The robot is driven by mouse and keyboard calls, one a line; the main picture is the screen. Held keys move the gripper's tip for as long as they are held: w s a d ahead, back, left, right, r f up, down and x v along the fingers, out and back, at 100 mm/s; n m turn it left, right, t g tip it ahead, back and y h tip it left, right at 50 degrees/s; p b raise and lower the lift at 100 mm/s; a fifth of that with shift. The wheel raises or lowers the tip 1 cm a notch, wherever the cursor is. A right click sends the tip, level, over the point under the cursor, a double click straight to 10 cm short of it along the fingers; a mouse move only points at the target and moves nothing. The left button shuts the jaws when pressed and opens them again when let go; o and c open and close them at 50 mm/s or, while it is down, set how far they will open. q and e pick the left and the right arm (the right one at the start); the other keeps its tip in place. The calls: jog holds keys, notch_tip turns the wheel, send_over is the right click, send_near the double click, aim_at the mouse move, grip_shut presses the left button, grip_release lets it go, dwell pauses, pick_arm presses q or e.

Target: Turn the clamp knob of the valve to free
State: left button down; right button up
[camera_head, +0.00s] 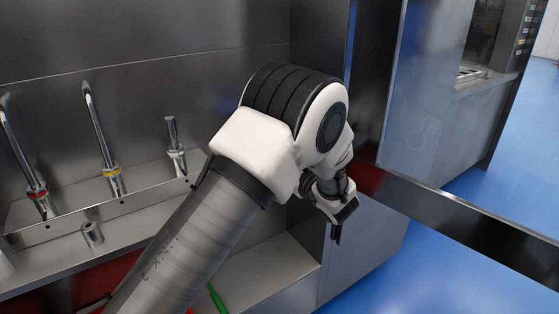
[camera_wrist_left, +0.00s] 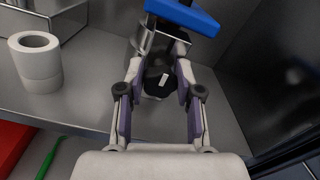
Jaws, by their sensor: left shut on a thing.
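In the left wrist view the clamp knob (camera_wrist_left: 152,88) is a dark round knob with a short white mark on its face. It sits between the two fingers of my left gripper (camera_wrist_left: 160,78), which is shut on it. The white mark is slightly tilted from upright. A metal body and a blue part (camera_wrist_left: 190,14), apparently of the valve, show just behind and above the knob. In the head view my left arm hides the valve and the knob. My right gripper is in neither view.
A dark wall rises at right. In the head view, several metal taps (camera_head: 103,130) line the back at left. A green stick (camera_head: 217,299) lies below my arm.

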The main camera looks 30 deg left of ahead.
pick_arm(q)
jog(key=shift+f+n+b, duration=0.2)
jog(key=shift+n+b, duration=0.3)
jog(key=shift+b, duration=0.3)
jog(key=n+b, duration=0.3)
jog(key=b, duration=0.3)
jog(key=n+b, duration=0.4)
jog(key=b, duration=0.2)
jog(key=f+n+b, duration=0.1)
jog(key=n+b, duration=0.3)
jog(key=b, duration=0.3)
jog(key=shift+s+a, duration=0.1)
jog(key=shift+s, duration=0.05)
jog(key=n+b, duration=0.9)
jog(key=b, duration=0.6)
jog(key=shift+r+n+b, duration=0.1)
jog(key=shift+n+b, duration=0.2)
jog(key=shift+b, duration=0.05)
jog(key=shift+r+n+b, duration=0.1)
jog(key=shift+n+b, duration=0.8)
jog(key=shift+b, duration=0.15)
jog(key=shift+r+n+b, duration=0.2)
jog(key=shift+n+b, duration=0.15)
jog(key=shift+n, duration=0.05)
jog(key=c, duration=0.7)
grip_release()
jog(key=shift+c, duration=0.2)
